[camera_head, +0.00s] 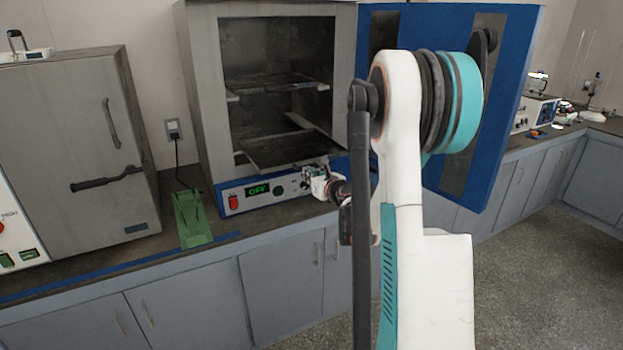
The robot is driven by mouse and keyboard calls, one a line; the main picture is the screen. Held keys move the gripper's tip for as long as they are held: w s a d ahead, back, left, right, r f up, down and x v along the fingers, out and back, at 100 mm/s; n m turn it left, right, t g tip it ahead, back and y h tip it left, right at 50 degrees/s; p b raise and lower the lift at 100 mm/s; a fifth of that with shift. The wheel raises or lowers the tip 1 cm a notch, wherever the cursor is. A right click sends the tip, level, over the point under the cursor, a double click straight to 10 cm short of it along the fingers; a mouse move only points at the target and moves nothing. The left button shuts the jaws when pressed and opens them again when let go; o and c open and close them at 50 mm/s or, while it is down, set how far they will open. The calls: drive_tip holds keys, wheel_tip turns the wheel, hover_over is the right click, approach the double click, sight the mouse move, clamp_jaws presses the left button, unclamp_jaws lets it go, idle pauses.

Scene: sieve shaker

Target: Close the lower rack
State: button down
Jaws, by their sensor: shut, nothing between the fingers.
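The oven (206,110) stands open in the middle, with its blue door (515,70) swung out to the right. Its lower rack (285,152) is a dark shelf that sticks partly out of the chamber toward the front, with its front edge over the control panel. My gripper (309,178) is shut and empty at the oven's front, just below and right of the rack's front edge. I cannot tell whether it touches the rack. My arm hides part of the door and the oven's right side.
An upper rack (272,86) sits higher in the chamber. The oven's panel display (258,189) reads OFF. A green stand (190,220) is on the counter to the left, beside a grey cabinet-like appliance (70,130). More equipment (537,112) stands on the far right counter.

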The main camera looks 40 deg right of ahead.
sight(281, 147)
drive_tip(key=r+x, duration=0.1)
drive_tip(key=x, duration=0.6)
drive_tip(key=r+x, duration=0.2)
drive_tip(key=x, duration=0.6)
drive_tip(key=r+p+x, duration=0.1)
drive_tip(key=x, duration=0.7)
drive_tip(key=shift+w+d+r, duration=0.1)
drive_tip(key=shift+w+r, duration=0.05)
drive_tip(key=shift+w, duration=0.65)
drive_tip(key=shift+r, duration=0.15)
drive_tip(key=shift+d, duration=0.1)
